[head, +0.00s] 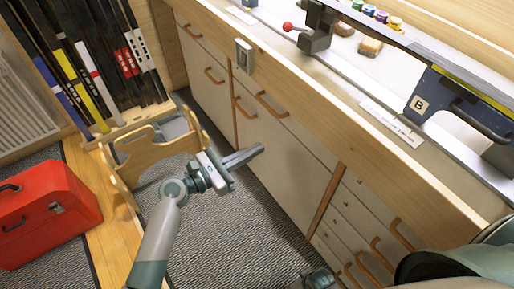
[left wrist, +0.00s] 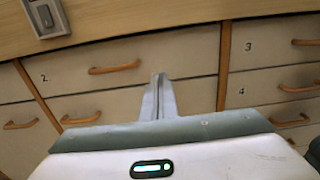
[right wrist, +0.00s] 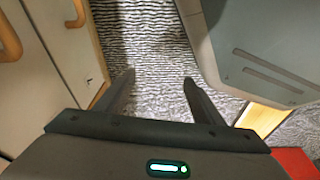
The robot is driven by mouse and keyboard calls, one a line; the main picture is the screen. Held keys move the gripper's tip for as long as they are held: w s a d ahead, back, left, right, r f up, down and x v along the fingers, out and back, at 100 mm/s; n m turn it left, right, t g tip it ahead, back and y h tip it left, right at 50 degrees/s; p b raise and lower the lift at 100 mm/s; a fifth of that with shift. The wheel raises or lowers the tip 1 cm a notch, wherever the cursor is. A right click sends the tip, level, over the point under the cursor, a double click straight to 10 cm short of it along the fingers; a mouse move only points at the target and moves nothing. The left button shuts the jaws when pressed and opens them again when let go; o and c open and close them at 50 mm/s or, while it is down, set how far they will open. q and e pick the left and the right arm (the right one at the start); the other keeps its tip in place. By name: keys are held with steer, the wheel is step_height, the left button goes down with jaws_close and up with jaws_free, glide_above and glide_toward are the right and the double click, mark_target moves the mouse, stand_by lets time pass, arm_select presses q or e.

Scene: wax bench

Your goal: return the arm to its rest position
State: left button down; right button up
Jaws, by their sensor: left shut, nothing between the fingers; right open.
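My left arm (head: 163,235) reaches up from the bottom of the head view. Its left gripper (head: 257,150) is shut and empty, in the air in front of the bench's drawer fronts. In the left wrist view the two fingers of this gripper (left wrist: 158,80) lie together, pointing at the drawers. My right gripper (right wrist: 157,80) is open and empty in the right wrist view, with its fingers apart over the grey carpet. Whether it shows in the head view I cannot tell.
The bench (head: 330,155) with handled drawers runs diagonally on the right. A ski (head: 420,60) lies clamped above its top, near a red ball (head: 287,26) and small jars. A wooden rack (head: 150,155) and a red toolbox (head: 45,212) stand left. Carpet (head: 245,235) lies clear between.

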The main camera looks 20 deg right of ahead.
stand_by(0.4)
arm_select(q)
steer(key=s+a+f+m+t+y+p, duration=0.1)
steer(key=s+a+f+m+y, duration=0.2)
steer(key=f, duration=0.6)
steer(key=a+f+m+y+p, duration=0.1)
steer(key=a+f+m+y, duration=0.15)
steer(key=a+f, duration=0.45)
steer(key=s+a+f+m+t+y, duration=0.1)
steer(key=s+a+f+m+y, duration=0.15)
steer(key=f, duration=0.75)
steer(key=s+a+f+m+g+y+p, duration=0.2)
steer(key=s+a+f+m+y, duration=0.6)
steer(key=s+a+f+m, duration=0.8)
steer(key=s+a+f, duration=0.1)
steer(key=s+a, duration=0.3)
steer(key=s, duration=0.1)
steer(key=shift+s+f+p, duration=0.3)
steer(key=shift+s+f, duration=0.05)
steer(key=shift+f, duration=0.05)
arm_select(e)
steer(key=w+a+t, duration=0.2)
steer(key=a, duration=0.1)
steer(key=shift+w+a+r+t+y, duration=0.15)
steer(key=shift+w+t+y, duration=0.2)
steer(key=shift+t+y, duration=0.05)
